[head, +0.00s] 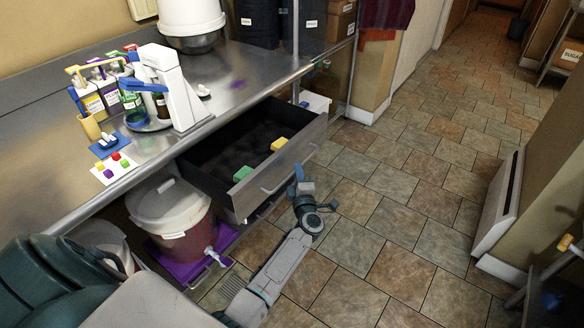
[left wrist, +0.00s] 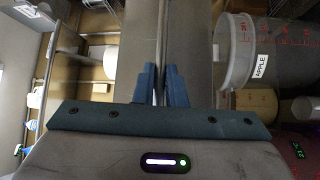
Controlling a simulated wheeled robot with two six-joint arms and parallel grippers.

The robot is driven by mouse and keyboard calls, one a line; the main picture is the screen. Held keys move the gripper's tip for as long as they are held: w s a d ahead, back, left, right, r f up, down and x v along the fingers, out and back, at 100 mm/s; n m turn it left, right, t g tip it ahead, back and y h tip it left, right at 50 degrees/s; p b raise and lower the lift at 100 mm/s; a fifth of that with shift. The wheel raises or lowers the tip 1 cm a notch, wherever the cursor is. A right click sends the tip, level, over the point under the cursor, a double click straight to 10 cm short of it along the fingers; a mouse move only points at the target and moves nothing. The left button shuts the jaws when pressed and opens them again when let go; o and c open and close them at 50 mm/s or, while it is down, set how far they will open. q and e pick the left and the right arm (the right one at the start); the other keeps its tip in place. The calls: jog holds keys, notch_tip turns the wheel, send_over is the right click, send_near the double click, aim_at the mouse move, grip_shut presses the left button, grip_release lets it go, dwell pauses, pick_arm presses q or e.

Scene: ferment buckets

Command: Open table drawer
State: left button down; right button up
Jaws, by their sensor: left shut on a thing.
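The table drawer (head: 236,200) under the steel table (head: 225,95) is pulled out, showing its dark interior. A green block (head: 242,174) and a yellow block (head: 279,144) lie in or at the front of it. My left gripper (head: 298,174) is at the drawer's front, by its bar handle (head: 270,190). In the left wrist view, the blue fingers (left wrist: 161,84) are closed on the thin handle bar (left wrist: 161,45), with the grey drawer front behind. The exact grip is partly hidden in the head view. My right gripper is not in view.
A white-lidded bucket (head: 172,210) with a tap stands on a purple mat below the drawer. Bottles (head: 108,88) and a white stand (head: 170,85) are on the tabletop. The tiled floor (head: 400,210) to the right is clear.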

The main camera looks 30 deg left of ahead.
pick_arm(q)
jog(key=d, duration=0.6)
jog(key=shift+s, duration=0.25)
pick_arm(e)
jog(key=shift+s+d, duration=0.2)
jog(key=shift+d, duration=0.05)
pick_arm(q)
jog(key=shift+f, duration=0.1)
jog(key=c, duration=1.5)
grip_release()
